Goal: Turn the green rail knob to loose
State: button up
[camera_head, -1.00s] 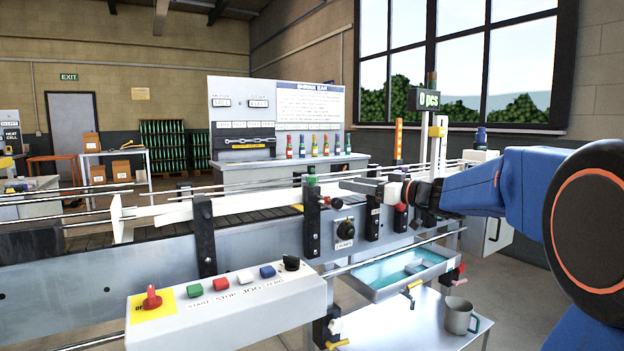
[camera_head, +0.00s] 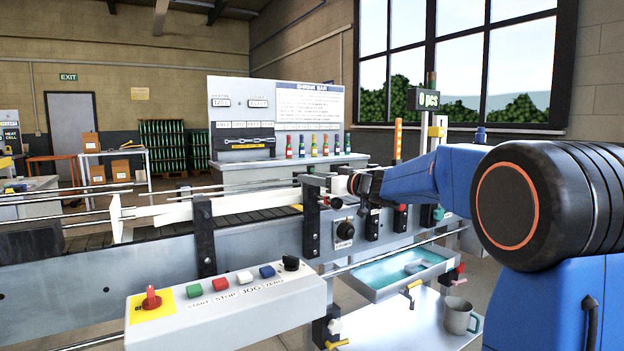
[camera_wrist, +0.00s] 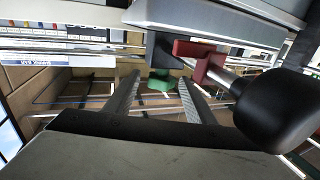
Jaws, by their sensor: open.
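The green rail knob (camera_wrist: 160,82) shows in the wrist view, below a dark block on the rail. It lies between the two finger tips of my gripper (camera_wrist: 157,88), with a visible gap on either side. The fingers are open and hold nothing. In the head view my gripper (camera_head: 322,182) is at the top of a black rail bracket (camera_head: 311,222), and it seems to cover the knob there. I cannot tell the knob's turn position.
A red clamp (camera_wrist: 198,60) and a large black ball knob (camera_wrist: 275,110) are close to the right finger in the wrist view. A control box (camera_head: 230,308) with buttons stands in front of the conveyor. A mug (camera_head: 457,316) stands on the lower table.

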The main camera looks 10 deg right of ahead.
jog(key=shift+w+a, duration=0.3)
jog(key=shift+w, duration=0.05)
jog(key=c, duration=1)
jog(key=shift+c, duration=0.2)
jog(key=shift+d+n+g+y, duration=0.1)
jog(key=shift+n+g+y, duration=0.2)
jog(key=shift+y, duration=0.1)
jog(key=shift+w+n+g+y, duration=0.1)
jog(key=shift+n+g+y, duration=0.9)
jog(key=shift+g+y, duration=0.1)
jog(key=n+g+y, duration=0.2)
jog(key=g, duration=0.1)
jog(key=shift+f+n, duration=0.1)
jog(key=shift+n, duration=0.2)
jog(key=n+g+y, duration=0.1)
jog(key=n+g, duration=0.1)
jog(key=g, duration=0.2)
jog(key=n+g+y, duration=0.1)
jog(key=n+g, duration=0.2)
jog(key=shift+g, duration=0.4)
jog(key=shift+n+g, duration=0.3)
jog(key=shift+g, duration=0.2)
